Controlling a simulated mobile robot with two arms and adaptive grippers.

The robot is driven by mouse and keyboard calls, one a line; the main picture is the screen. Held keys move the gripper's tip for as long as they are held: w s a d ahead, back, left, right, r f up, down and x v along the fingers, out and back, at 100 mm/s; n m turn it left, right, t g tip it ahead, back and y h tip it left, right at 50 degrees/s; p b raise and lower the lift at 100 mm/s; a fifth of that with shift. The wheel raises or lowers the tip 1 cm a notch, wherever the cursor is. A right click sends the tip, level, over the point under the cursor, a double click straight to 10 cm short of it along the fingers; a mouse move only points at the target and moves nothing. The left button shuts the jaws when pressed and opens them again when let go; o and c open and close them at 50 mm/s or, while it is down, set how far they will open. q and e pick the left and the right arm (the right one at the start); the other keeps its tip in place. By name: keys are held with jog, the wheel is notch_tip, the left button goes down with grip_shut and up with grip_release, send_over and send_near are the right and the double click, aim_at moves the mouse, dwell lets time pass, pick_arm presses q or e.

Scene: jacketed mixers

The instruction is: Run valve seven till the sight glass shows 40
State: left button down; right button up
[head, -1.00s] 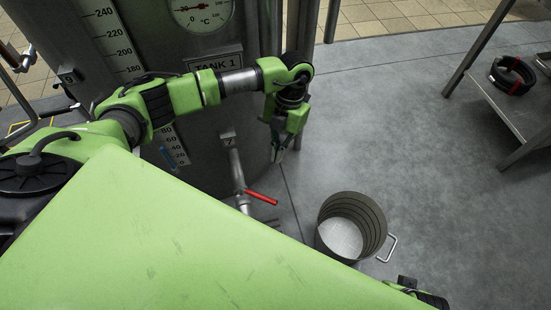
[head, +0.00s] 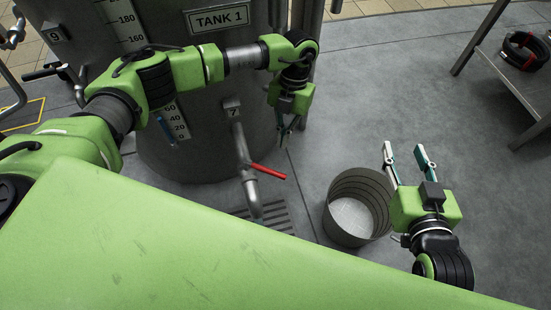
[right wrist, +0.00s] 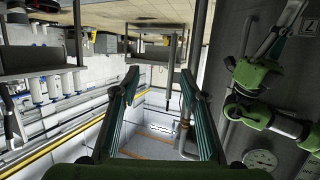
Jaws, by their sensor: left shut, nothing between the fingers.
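Valve seven is on a grey pipe under the "7" plate (head: 233,112) on tank 1. Its red lever (head: 268,171) sticks out to the right, across the pipe. The spout (head: 252,205) points down over a floor grate. The sight glass scale (head: 181,130) shows 60 down to 0, with a blue column (head: 165,128) beside it; my arm covers the scale above, and I cannot read the exact level. My left gripper (head: 285,136) is shut and empty, above the lever and apart from it. My right gripper (head: 405,150) is open and empty; its spread fingers show in the right wrist view (right wrist: 165,95).
A round steel pot (head: 345,235) stands on the floor right of the spout, just left of my right gripper. A "9" plate (head: 55,34) with another valve is at the left. A metal table (head: 505,85) with a dark coil stands at the right.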

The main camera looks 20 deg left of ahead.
pick_arm(q)
jog(key=shift+s+a+f, duration=0.1)
jog(key=shift+s+f, duration=0.8)
jog(key=shift+s, duration=0.3)
jog(key=shift+s+a+f, duration=0.1)
jog(key=shift+s+f, duration=0.75)
jog(key=shift+s, duration=0.3)
pick_arm(e)
jog(key=shift+w+a+r+t+y, duration=0.2)
jog(key=shift+r+t, duration=0.25)
jog(key=shift+r, duration=0.3)
jog(key=shift+w+a+r+t+y, duration=0.15)
jog(key=shift+w+r+t, duration=0.2)
jog(key=shift+r, duration=0.4)
jog(key=shift+w+a+r+t+y, duration=0.15)
jog(key=shift+r+t, duration=0.35)
jog(key=shift+r, duration=0.25)
pick_arm(q)
jog(key=shift+s, duration=0.1)
pick_arm(e)
jog(key=shift+s, duration=0.1)
